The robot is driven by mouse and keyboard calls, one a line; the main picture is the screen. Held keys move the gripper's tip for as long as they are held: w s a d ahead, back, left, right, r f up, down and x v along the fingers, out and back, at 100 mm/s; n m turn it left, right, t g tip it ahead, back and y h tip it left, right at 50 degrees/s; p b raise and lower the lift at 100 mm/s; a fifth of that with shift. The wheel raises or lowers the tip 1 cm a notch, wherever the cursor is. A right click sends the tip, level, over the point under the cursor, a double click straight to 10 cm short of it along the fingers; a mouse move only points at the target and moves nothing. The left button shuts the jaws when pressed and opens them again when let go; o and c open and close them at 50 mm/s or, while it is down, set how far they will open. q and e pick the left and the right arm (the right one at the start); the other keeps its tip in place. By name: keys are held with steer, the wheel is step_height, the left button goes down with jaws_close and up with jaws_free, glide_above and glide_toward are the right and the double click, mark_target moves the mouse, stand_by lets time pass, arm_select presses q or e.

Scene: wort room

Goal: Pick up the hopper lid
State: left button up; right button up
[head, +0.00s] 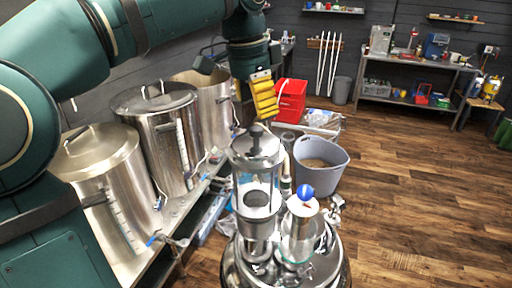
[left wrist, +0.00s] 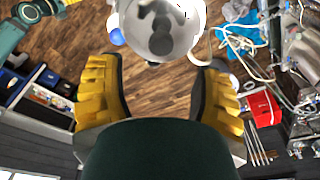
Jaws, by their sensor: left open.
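The hopper lid is a round metal lid (head: 256,148) with a black knob on top, seated on the clear hopper cylinder (head: 258,190) in the middle of the head view. In the left wrist view the lid (left wrist: 184,18) shows at the top centre with its dark knob. My left gripper (head: 265,110) has yellow ribbed fingers. It is above the lid and apart from it. In the left wrist view its fingers (left wrist: 158,68) are spread wide with nothing between them. Part of my right arm shows at that view's top left corner; its jaws cannot be made out.
A cylinder with a blue ball (head: 305,191) on top stands right beside the hopper. Large steel pots (head: 157,130) line the bench at left. The wood floor at right is clear.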

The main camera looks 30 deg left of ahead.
mark_target(256, 129)
arm_select(q)
step_height(256, 129, down, 5)
steer(key=shift+f+b, duration=0.15)
steer(key=shift+b, duration=0.2)
steer(key=shift+f, duration=0.45)
jaws_close()
